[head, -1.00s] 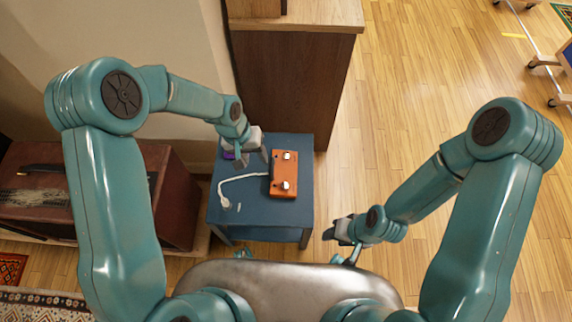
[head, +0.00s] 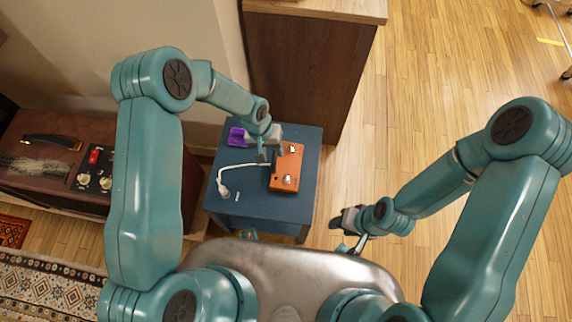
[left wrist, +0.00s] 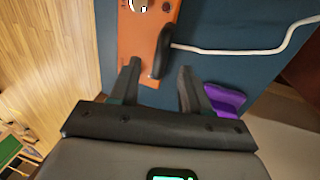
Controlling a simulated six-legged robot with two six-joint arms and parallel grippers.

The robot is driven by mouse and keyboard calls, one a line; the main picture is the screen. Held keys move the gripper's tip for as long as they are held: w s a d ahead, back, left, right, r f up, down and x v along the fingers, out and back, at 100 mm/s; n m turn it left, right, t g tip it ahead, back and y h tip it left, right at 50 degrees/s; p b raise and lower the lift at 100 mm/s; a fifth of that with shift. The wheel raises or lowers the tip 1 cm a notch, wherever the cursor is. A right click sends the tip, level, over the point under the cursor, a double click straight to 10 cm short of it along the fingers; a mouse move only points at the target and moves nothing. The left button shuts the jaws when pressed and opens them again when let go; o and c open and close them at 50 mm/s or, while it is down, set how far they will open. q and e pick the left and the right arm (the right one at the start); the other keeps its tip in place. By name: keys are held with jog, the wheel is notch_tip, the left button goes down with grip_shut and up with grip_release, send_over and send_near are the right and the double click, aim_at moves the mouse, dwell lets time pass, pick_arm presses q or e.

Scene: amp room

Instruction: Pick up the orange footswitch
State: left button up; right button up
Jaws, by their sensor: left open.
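The orange footswitch (head: 285,170) is a flat orange box with two silver knobs, lying on the blue table (head: 255,208). A white cable (head: 235,169) runs from its left side. My left gripper (head: 266,154) is open over the footswitch's upper left edge in the head view.
A purple object (head: 237,137) lies on the table's upper left. A tall brown cabinet (head: 295,75) stands behind the table. A brown amplifier (head: 40,150) stands at the left. Wooden floor (head: 420,100) is clear at the right.

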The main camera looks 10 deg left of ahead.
aim_at(274, 156)
pick_arm(q)
jog(key=f, duration=0.3)
jog(key=d+f, duration=0.1)
jog(key=f, duration=0.1)
jog(key=shift+s+f, duration=0.1)
jog(key=shift+f, duration=0.1)
grip_shut()
jog(key=shift+r, duration=0.1)
dwell(1.1)
